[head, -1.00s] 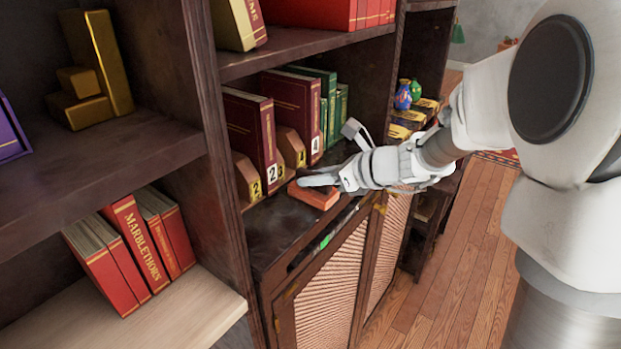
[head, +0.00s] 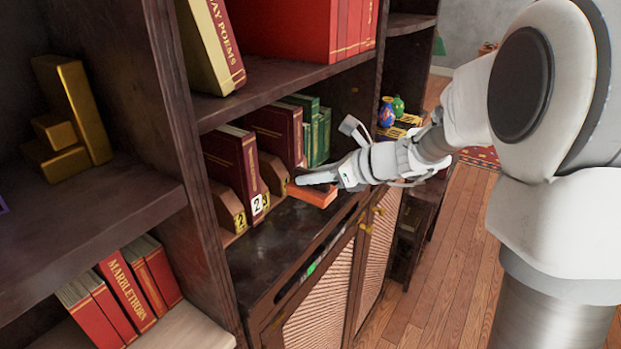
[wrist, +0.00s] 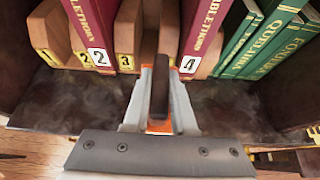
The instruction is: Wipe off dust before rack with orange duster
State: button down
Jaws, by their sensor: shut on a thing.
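The wooden rack (head: 228,205) stands on the shelf and holds red and green books. In the wrist view its numbered blocks (wrist: 128,45) line the top. My gripper (head: 318,180) is in front of the rack, shut on the orange duster (head: 318,196). In the wrist view the duster's dark handle (wrist: 160,90) is between the fingers, and a strip of orange shows below it. The duster is close to the rack near labels 3 and 4; I cannot tell whether it touches the shelf. Greyish dust smudges (wrist: 82,95) lie on the dark shelf top on both sides of my gripper.
An upright divider (head: 185,140) and an upper shelf with books (head: 290,35) enclose the space. Small vases (head: 388,112) stand farther right. Cabinet doors (head: 320,300) are below.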

jog(key=shift+r+p, duration=1.1)
jog(key=shift+r, duration=0.55)
jog(key=shift+s, duration=0.1)
